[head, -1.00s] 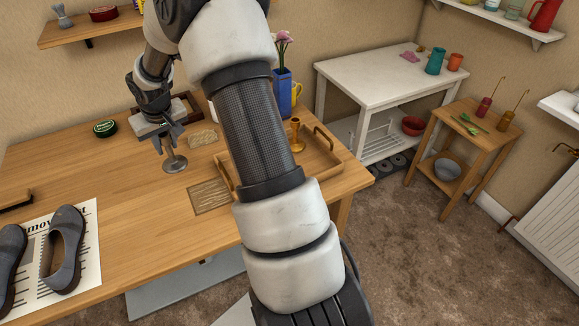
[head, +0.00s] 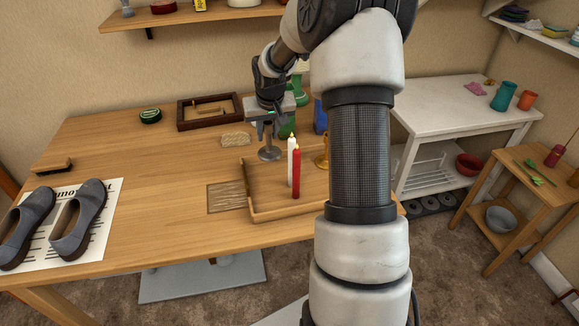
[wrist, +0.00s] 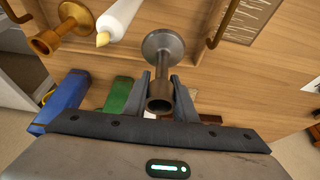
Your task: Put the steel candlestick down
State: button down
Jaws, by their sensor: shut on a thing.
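My gripper (head: 270,121) is shut on the steel candlestick (head: 269,153), which hangs upright with its round base down. In the head view the base is at the back left rim of the wooden tray (head: 252,206); I cannot tell whether it touches anything. In the wrist view the candlestick (wrist: 162,50) is between the two fingers (wrist: 160,82), its hollow socket toward the camera. My arm hides the tray's right part.
Shoes (head: 75,222) lie front left. The table's middle left is clear.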

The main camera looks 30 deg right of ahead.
aim_at(269, 140)
notch_tip(269, 140, down, 7)
jog(key=shift+f+b, duration=0.2)
jog(key=shift+b, duration=0.45)
jog(key=shift+f, duration=0.2)
jog(key=c, duration=1.4)
grip_release()
jog(key=shift+c, duration=0.2)
jog(key=shift+r, duration=0.25)
jog(key=p+v, duration=0.2)
jog(key=v, duration=0.8)
jog(key=shift+r, duration=0.3)
jog(key=shift+s+a+r, duration=0.1)
jog(key=shift+s+r, duration=0.3)
jog(key=shift+r, duration=0.15)
